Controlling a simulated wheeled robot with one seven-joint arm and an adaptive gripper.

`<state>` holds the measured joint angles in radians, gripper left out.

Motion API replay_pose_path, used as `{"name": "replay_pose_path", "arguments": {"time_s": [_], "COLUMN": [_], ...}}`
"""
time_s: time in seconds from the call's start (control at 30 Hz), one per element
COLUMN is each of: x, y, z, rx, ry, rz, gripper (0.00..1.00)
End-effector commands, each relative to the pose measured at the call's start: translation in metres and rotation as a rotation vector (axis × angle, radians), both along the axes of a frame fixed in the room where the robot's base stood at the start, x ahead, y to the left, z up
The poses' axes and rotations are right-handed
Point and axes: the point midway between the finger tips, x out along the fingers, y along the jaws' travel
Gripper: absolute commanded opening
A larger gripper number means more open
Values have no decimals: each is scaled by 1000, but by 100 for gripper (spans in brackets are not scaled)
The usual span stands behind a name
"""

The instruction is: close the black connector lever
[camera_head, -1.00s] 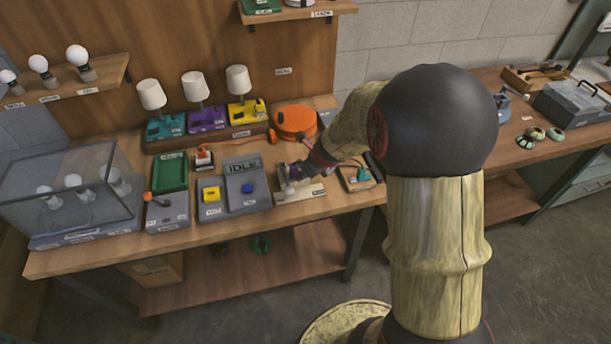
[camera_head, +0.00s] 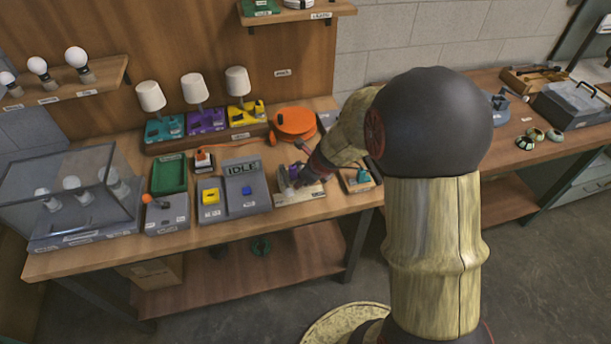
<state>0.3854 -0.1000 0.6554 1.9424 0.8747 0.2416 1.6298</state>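My gripper (camera_head: 293,177) is low over a pale connector block (camera_head: 298,194) near the front right of the workbench. Grey and purple parts show at the gripper's end, but they are too small to tell apart. The black connector lever cannot be made out; my gripper and wrist cover part of the block. Whether the fingers are open or shut, or touch the block, cannot be told.
Left of the block stands a grey unit (camera_head: 247,192) reading "IDLE". An orange reel (camera_head: 295,123) with a cable lies behind. A small wooden block with a teal part (camera_head: 362,175) sits to the right. A glass case (camera_head: 75,185) fills the bench's left end.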

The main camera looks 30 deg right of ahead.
Motion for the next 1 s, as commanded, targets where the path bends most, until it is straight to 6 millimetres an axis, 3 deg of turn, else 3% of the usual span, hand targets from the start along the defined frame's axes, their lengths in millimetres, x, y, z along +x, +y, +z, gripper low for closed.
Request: {"name": "replay_pose_path", "arguments": {"time_s": [0.13,0.77,1.0], "x": [-3,1,-6], "y": [2,-1,-2], "z": [-5,2,20], "rx": [6,-1,-3], "ry": [9,-4,-9], "rz": [2,-3,-3], "gripper": [39,39,39]}}
